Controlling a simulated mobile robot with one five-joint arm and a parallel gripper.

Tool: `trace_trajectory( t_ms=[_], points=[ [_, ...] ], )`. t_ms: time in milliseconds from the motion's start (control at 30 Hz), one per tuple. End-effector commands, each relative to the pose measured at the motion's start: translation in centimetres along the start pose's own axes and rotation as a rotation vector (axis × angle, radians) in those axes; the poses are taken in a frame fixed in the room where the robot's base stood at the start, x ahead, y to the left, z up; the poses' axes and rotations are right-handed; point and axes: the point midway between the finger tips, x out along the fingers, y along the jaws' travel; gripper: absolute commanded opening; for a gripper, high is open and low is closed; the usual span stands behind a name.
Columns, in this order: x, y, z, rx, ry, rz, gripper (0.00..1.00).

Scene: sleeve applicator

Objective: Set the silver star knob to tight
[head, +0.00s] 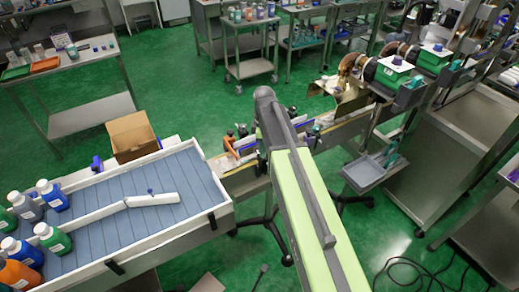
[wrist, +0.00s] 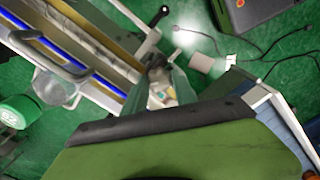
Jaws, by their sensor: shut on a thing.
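In the wrist view my gripper (wrist: 160,97) reaches to the edge of the conveyor frame, with its two dark green fingers on either side of a small pale grey piece. It is shut on this piece, which I take to be the silver star knob (wrist: 161,88). The fingers cover much of it, so its star shape and setting cannot be made out. A dark fitting sits just beyond it. In the head view my arm runs over the conveyor and hides the gripper and the knob.
A blue-grey bottle table (head: 215,210) with several bottles stands at the left of the head view. The conveyor (head: 245,182) runs beside my arm. A small grey tray (head: 363,172) is to the right. Black cables (head: 425,272) lie on the green floor, which is open at front right.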

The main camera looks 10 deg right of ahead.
Motion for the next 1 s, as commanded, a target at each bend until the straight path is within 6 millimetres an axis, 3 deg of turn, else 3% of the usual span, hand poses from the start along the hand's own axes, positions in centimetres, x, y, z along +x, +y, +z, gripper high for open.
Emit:
trace_trajectory(
  t_ms=[1000],
  points=[
    [-0.02,-0.40,0.14,0.964,-0.009,-0.008,0.00]
  ],
)
